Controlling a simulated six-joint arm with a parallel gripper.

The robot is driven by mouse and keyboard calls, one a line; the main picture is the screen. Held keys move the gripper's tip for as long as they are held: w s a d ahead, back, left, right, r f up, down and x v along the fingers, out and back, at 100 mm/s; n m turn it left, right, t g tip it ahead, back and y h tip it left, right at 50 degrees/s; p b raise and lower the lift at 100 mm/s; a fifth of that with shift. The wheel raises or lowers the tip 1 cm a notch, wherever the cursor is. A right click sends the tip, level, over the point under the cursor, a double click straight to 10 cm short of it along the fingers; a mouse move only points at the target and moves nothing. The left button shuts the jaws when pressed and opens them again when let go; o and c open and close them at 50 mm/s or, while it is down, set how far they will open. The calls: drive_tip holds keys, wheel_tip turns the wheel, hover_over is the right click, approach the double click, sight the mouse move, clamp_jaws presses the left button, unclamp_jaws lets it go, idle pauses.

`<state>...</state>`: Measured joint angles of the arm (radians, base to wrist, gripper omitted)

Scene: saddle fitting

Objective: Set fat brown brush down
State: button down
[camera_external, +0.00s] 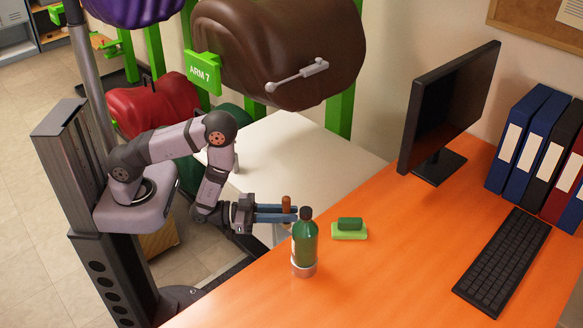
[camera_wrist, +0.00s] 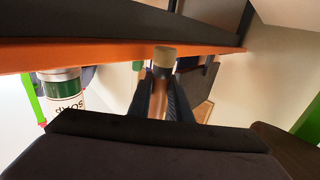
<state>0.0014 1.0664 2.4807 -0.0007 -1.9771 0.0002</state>
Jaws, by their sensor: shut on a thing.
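My gripper (camera_external: 285,213) is at the left edge of the orange desk (camera_external: 385,275), with its blue fingers pointing right. It is shut on the fat brown brush (camera_external: 287,204), whose brown body stands upright between the fingers. In the wrist view, the brush (camera_wrist: 159,92) shows between the dark fingertips (camera_wrist: 163,98), with a pale beige end toward the top. The brush's lower end is largely hidden by the fingers in the external view. I cannot tell whether it touches a surface.
A green bottle (camera_external: 305,243) with a dark cap stands just right of and in front of the fingertips. A green block on a lighter green base (camera_external: 349,230) lies farther right. A monitor (camera_external: 447,105) and keyboard (camera_external: 502,262) stand beyond. The white table (camera_external: 300,155) lies behind.

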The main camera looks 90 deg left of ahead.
wheel_tip(320, 180, up, 14)
drive_tip(key=p, duration=1.3)
drive_tip(key=shift+r, duration=0.15)
